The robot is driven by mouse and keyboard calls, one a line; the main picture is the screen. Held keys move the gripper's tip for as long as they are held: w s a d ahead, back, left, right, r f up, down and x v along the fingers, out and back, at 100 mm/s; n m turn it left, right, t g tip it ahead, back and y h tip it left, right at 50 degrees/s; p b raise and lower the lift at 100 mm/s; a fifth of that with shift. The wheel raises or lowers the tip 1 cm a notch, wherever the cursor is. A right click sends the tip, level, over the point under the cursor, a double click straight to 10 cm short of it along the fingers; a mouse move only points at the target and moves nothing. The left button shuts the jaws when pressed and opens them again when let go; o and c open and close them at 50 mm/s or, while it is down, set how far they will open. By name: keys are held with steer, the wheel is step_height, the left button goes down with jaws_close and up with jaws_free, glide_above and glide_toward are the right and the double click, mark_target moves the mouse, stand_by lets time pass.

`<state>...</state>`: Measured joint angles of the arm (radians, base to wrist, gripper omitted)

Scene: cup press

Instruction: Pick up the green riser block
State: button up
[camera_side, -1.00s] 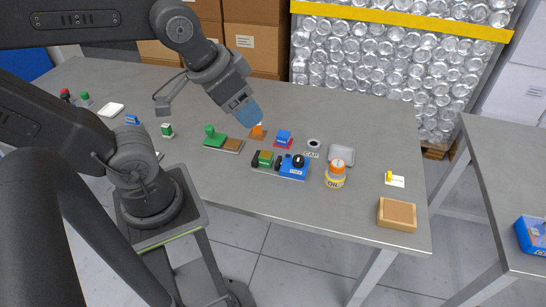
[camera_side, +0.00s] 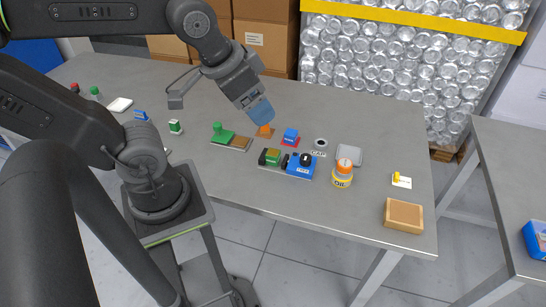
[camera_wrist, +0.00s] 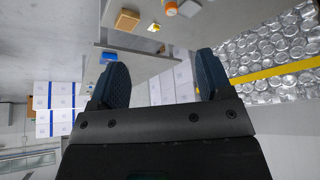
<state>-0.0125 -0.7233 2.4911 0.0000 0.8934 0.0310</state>
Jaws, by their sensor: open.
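A green block (camera_side: 272,156) sits on a dark base at the left end of a blue device (camera_side: 300,165) near the middle of the table. A green knobbed piece (camera_side: 222,133) stands on a flat tray further left, and a small green-and-white piece (camera_side: 175,127) stands left of that. I cannot tell for sure which is the riser block. My gripper (camera_side: 262,112) hangs above the table, beyond these pieces, close over an orange piece (camera_side: 265,130). In the wrist view my gripper (camera_wrist: 160,75) has its two fingers wide apart with nothing between them. No green block shows there.
A blue block on a red base (camera_side: 290,137), an oil container (camera_side: 343,174), a grey pad (camera_side: 349,155) and a tan box (camera_side: 404,215) stand to the right. Boxes and stacked cans (camera_side: 400,70) rise behind the table.

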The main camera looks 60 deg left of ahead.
steer(key=w+a+f+m+g, duration=0.2)
steer(key=w+a+f+m, duration=0.1)
steer(key=w+a+f, duration=0.4)
steer(key=m+g, duration=0.3)
steer(key=m, duration=0.3)
glide_above(273, 152)
step_height(273, 152, down, 14)
steer(key=f, duration=0.8)
steer(key=shift+s, duration=0.35)
steer(key=shift+w+d+f, duration=0.1)
steer(key=shift+w+f, duration=0.05)
steer(key=shift+f, duration=1.25)
steer(key=shift+w+f, duration=0.15)
steer(key=shift+f, duration=1.25)
steer(key=shift+c, duration=0.2)
steer(key=c, duration=1.1)
